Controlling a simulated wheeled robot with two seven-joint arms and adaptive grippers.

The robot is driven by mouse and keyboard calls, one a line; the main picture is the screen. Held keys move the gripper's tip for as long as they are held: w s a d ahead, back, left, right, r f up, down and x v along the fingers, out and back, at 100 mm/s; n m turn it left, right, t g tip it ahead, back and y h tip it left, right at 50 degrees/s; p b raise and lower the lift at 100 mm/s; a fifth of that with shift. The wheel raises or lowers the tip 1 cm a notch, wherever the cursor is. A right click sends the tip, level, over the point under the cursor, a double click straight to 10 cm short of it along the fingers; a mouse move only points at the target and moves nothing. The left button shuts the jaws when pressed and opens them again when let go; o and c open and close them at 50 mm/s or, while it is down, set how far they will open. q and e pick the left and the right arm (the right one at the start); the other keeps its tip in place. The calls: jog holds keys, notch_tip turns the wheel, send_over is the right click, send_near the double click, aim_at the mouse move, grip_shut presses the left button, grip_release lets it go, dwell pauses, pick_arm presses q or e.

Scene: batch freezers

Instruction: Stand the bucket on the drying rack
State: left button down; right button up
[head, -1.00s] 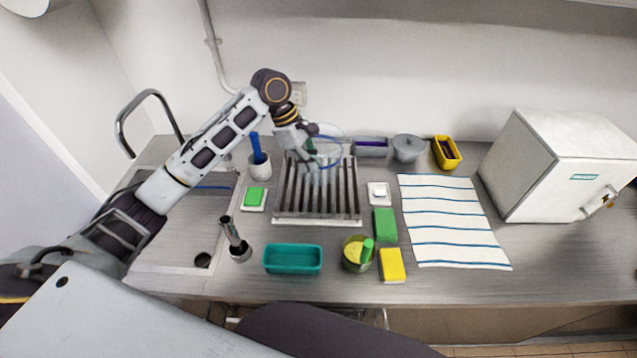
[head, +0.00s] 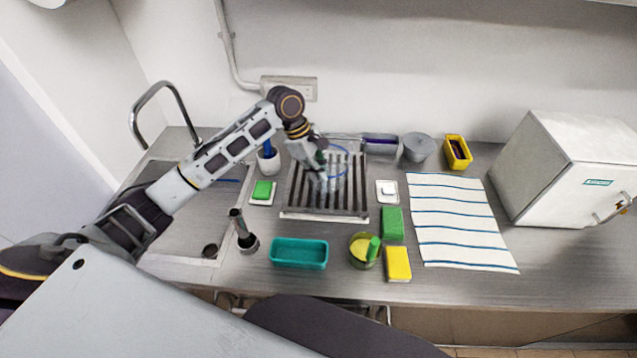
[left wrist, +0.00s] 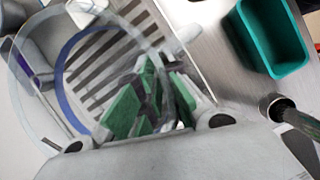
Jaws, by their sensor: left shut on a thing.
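The bucket (head: 338,172) is clear, with a blue ring around it, and is hard to make out against the drying rack. My left gripper (head: 321,166) is shut on the bucket, over the back middle part of the rack. The drying rack (head: 296,199) is a dark slatted grid with a pale front edge. In the left wrist view the bucket (left wrist: 45,78) shows as a wide clear rim with the blue ring inside, and green finger pads (left wrist: 140,105) meet at its wall. I cannot tell whether its base touches the slats. My right gripper is out of view.
Left of the rack are a sink (head: 190,210), a blue-handled brush in a white cup (head: 268,161), and a green sponge (head: 263,190). A teal tray (head: 299,253) and a yellow-green cup (head: 362,250) stand in front. A striped towel (head: 455,220) lies right.

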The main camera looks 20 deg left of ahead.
aim_at(319, 185)
pick_arm(q)
jog(key=shift+f+p, duration=0.35)
jog(key=shift+f, duration=2.15)
jog(key=shift+f, duration=0.1)
jog(key=c, duration=1.6)
grip_release()
jog(key=b+v, duration=0.1)
jog(key=v, duration=1.1)
jog(key=shift+b, duration=0.4)
jog(key=shift+s, duration=0.1)
